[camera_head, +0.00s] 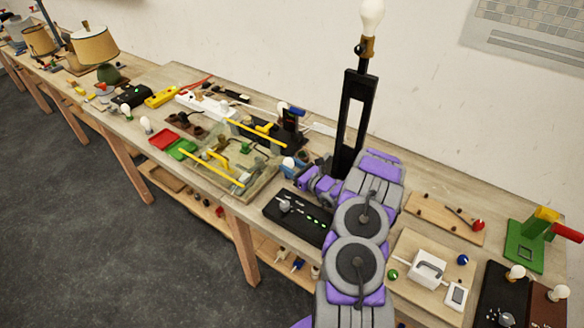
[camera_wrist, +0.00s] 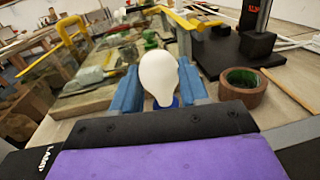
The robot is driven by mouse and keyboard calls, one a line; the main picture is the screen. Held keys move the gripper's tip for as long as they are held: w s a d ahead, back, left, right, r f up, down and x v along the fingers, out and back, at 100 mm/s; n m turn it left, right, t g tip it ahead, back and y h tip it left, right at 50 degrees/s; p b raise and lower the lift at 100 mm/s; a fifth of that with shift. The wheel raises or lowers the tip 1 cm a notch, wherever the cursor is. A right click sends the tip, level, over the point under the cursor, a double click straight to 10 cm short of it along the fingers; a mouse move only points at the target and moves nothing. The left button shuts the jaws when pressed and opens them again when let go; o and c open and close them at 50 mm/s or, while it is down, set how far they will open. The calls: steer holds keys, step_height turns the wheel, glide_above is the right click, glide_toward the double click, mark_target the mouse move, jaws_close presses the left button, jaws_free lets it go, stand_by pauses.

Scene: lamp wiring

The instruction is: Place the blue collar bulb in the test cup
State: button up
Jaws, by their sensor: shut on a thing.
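My gripper (camera_wrist: 160,90) is shut on the blue collar bulb (camera_wrist: 158,72). The white glass stands upright between the blue finger pads, and a strip of blue collar shows below it. In the head view the bulb (camera_head: 289,162) appears small at the end of my gripper (camera_head: 291,170), above the bench left of my purple and grey arm. A black box (camera_head: 298,217) with green lights and a pale round part on top lies just below the gripper in the picture. I cannot tell for certain which thing is the test cup.
A wooden tray (camera_head: 262,184) with yellow bars and clutter lies left of the gripper. A brown tape roll (camera_wrist: 243,90) lies right of the bulb in the wrist view. A tall black lamp stand (camera_head: 352,120) rises behind my arm. A white switch board (camera_head: 428,268) is right.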

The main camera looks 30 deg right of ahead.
steer(key=shift+a+f, duration=0.15)
steer(key=shift+a, duration=0.1)
steer(key=shift+d, duration=0.35)
steer(key=o, duration=0.9)
steer(key=shift+d+f, duration=0.2)
steer(key=shift+d, duration=0.25)
steer(key=shift+o, duration=1.4)
steer(key=shift+a, duration=0.2)
steer(key=shift+a+r, duration=0.1)
steer(key=shift+a, duration=0.1)
